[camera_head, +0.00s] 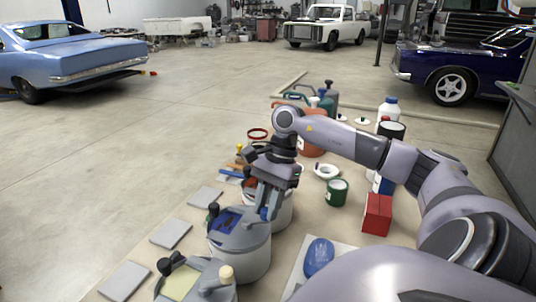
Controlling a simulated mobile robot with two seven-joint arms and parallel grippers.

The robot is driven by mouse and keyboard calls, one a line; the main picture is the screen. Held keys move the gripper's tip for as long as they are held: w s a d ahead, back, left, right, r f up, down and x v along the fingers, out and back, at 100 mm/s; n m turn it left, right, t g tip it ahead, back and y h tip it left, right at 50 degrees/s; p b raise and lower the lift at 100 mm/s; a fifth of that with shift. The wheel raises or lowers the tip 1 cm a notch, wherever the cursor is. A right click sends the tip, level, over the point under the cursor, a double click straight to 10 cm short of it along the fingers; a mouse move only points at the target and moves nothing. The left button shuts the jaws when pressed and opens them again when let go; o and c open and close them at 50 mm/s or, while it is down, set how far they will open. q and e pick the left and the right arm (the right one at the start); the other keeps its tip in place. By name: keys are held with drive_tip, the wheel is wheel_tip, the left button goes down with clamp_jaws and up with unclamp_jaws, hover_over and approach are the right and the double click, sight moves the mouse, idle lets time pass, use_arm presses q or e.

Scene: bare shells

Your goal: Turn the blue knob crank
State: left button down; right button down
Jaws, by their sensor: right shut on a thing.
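A grey round drum (240,255) with a blue panel (226,221) on its top stands at the lower middle. A dark upright knob (213,209) is on the left of its top. My right gripper (267,213) comes down from above over the drum's right rim. Its fingers are shut on a small blue part, which looks like the blue knob (264,214) of a crank; the fingers hide most of it. My left gripper is not in view.
A similar device with a yellow panel (184,283) and a cream knob (226,273) stands in front. Flat grey plates (170,233) lie left.

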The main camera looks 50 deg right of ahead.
drive_tip(key=shift+w+d+n+g, duration=0.1)
drive_tip(key=shift+w+n+g, duration=0.2)
drive_tip(key=shift+n, duration=0.5)
drive_tip(key=c, duration=0.9)
unclamp_jaws()
drive_tip(key=v, duration=0.7)
drive_tip(key=shift+r, duration=0.1)
drive_tip(key=shift+c, duration=0.2)
